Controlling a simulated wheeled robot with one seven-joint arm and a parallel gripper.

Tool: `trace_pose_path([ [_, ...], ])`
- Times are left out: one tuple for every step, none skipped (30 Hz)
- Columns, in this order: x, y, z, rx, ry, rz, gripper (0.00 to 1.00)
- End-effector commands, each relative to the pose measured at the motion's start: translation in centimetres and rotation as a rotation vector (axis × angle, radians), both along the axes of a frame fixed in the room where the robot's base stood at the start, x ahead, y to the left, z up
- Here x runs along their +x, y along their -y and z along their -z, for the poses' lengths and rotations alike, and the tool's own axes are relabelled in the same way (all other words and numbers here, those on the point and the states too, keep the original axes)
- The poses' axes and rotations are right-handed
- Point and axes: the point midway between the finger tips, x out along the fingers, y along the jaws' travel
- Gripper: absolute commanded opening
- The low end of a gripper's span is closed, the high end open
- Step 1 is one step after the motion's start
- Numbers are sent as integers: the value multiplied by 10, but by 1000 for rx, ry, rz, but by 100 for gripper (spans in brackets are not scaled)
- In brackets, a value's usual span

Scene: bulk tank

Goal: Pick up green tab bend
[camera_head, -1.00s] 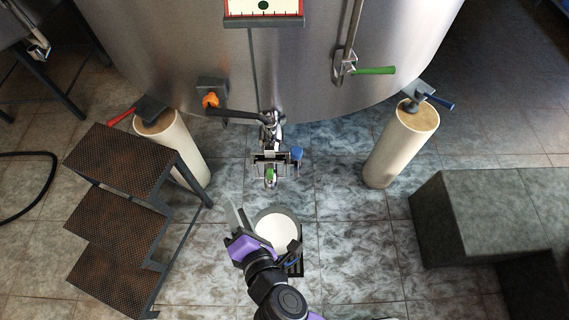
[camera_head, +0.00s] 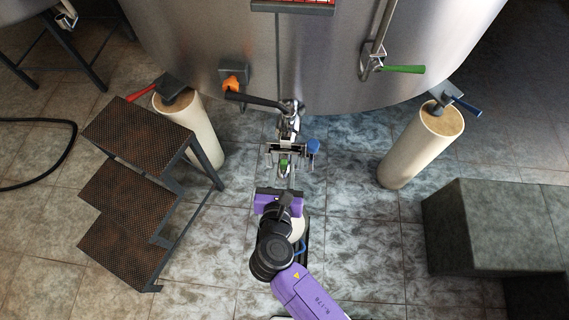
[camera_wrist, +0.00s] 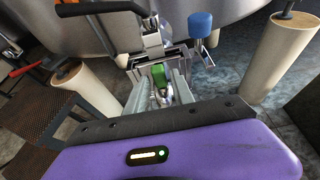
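The green tab bend (camera_head: 284,166) is a small metal fitting with a green part, at the metal outlet assembly below the tank's front.
A blue knob (camera_wrist: 200,24) stands right of the bend. A black handle (camera_head: 255,100) and orange part (camera_head: 230,83) are above left. A white bucket (camera_head: 298,228) lies partly under my arm. Steps (camera_head: 135,190) stand left; pale legs (camera_head: 420,150) flank the outlet.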

Motion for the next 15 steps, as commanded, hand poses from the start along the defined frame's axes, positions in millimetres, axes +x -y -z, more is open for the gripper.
trace_pose_path([
  [7,0,3,0,0,0,29],
  [10,0,5,0,0,1,29],
  [14,1,6,0,0,1,29],
  [17,0,7,0,1,0,29],
  [19,0,8,0,1,-1,29],
  [20,0,8,0,0,-1,29],
  [21,0,9,0,0,-1,29],
  [21,1,9,0,0,-1,29],
  [21,1,9,0,0,-1,29],
  [21,1,9,0,0,-1,29],
  [21,1,9,0,0,-1,29],
  [21,1,9,0,0,-1,29],
  [21,1,9,0,0,-1,29],
  [21,1,9,0,0,-1,25],
  [21,1,9,0,0,-1,17],
])
